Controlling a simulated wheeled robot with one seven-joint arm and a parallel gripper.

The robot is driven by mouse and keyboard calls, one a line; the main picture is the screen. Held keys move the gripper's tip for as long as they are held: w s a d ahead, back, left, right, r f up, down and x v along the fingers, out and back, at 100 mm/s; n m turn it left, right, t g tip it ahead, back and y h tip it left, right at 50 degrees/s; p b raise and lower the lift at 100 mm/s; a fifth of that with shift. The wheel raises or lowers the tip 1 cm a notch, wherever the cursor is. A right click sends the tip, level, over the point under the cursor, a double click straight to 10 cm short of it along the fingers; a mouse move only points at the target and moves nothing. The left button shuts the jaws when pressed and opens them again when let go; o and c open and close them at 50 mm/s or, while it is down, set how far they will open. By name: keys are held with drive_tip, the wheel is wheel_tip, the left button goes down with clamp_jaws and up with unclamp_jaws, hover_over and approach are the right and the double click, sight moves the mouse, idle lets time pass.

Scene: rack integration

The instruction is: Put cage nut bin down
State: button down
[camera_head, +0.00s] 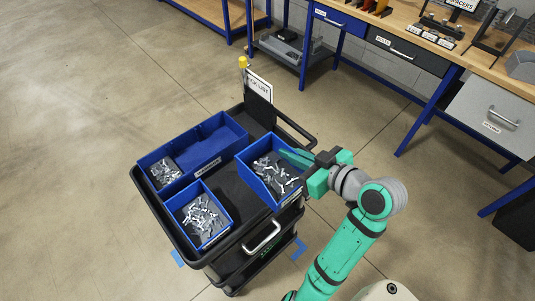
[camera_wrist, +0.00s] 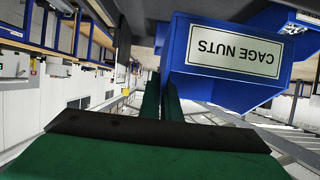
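The cage nut bin (camera_head: 262,187) is a blue open box holding small metal parts, over the right side of the black cart's top (camera_head: 232,190). In the wrist view its front wall with the label "CAGE NUTS" (camera_wrist: 234,50) shows upside down. My gripper (camera_head: 298,157) is at the bin's right rim, one green finger showing over its inside. In the wrist view my fingers (camera_wrist: 162,97) are close together at the bin's side edge and look closed on that wall. I cannot tell whether the bin's underside touches the cart.
Two other blue bins share the cart: a long one (camera_head: 205,153) at the back left and a smaller one (camera_head: 200,215) at the front left. A pick list sign (camera_head: 259,86) stands at the cart's far end. A workbench (camera_head: 408,58) with drawers is at upper right.

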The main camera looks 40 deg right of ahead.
drive_tip(key=w, duration=0.1)
drive_tip(key=w+f, duration=0.1)
drive_tip(key=w, duration=0.1)
drive_tip(key=w+d+f, duration=0.1)
drive_tip(key=w, duration=0.1)
drive_tip(key=shift+d+f, duration=0.1)
drive_tip(key=shift+f, duration=0.05)
drive_tip(key=shift+w+d+f, duration=0.25)
drive_tip(key=shift+w+f, duration=0.6)
drive_tip(key=shift+f, duration=0.7)
drive_tip(key=shift+w+d+f, duration=0.3)
drive_tip(key=shift+w+f, duration=0.55)
drive_tip(key=shift+f, duration=0.65)
drive_tip(key=shift+w+d+f, duration=0.25)
drive_tip(key=shift+w+f, duration=0.6)
drive_tip(key=shift+f, duration=0.7)
drive_tip(key=shift+f, duration=0.15)
drive_tip(key=c, duration=2)
unclamp_jaws()
drive_tip(key=shift+w, duration=0.1)
drive_tip(key=shift+r, duration=0.2)
drive_tip(key=v, duration=1.2)
drive_tip(key=shift+a+f, duration=0.1)
